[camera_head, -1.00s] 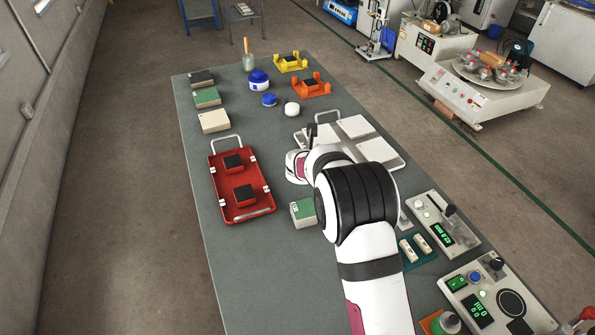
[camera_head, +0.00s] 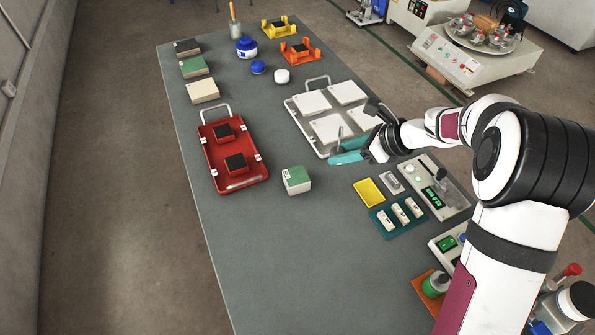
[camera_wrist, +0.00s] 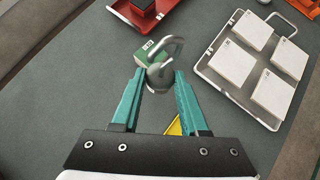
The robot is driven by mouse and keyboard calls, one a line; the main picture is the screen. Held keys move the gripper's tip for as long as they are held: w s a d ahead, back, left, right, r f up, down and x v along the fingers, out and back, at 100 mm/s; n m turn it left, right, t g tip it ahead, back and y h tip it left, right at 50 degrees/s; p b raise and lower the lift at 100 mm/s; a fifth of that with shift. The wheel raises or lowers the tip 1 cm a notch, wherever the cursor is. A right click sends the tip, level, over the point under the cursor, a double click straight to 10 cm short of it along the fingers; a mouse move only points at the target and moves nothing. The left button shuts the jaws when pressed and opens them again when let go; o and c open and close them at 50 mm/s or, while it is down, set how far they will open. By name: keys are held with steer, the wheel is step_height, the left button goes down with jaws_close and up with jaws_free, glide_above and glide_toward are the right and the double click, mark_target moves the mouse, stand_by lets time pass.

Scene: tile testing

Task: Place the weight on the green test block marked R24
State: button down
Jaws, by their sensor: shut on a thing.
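My gripper (camera_head: 345,156) has teal fingers and is shut on a grey metal weight with a hook (camera_wrist: 160,77). In the head view mainly the hook of the weight (camera_head: 340,134) shows, beside the near right part of the white-tile tray. The near green-topped block (camera_head: 296,178) stands alone on the table, left of and nearer than my gripper. In the wrist view this green block (camera_wrist: 142,57) shows just beyond the fingertips, partly covered by the weight and its hook. Its white label is too small to read surely.
A red tray (camera_head: 212,155) with two dark-topped red blocks lies left of the green block. A tray with white tiles (camera_head: 296,112) lies behind my gripper. A second green block (camera_head: 194,67) stands far left. Yellow pad (camera_head: 369,192) and instruments are at right; the front-left table is clear.

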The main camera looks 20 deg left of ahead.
steer(key=a+f, duration=0.2)
steer(key=a, duration=0.1)
steer(key=a+f, duration=0.1)
steer(key=a, duration=0.2)
steer(key=a+f, duration=0.2)
steer(key=a, duration=0.1)
steer(key=shift+a+f, duration=0.2)
steer(key=shift+f, duration=0.1)
steer(key=shift+a+f, duration=0.2)
steer(key=shift+f, duration=0.9)
steer(key=shift+a+f, duration=0.15)
steer(key=shift+f, duration=0.95)
steer(key=shift+c, duration=2.1)
jaws_free()
steer(key=shift+f, duration=0.15)
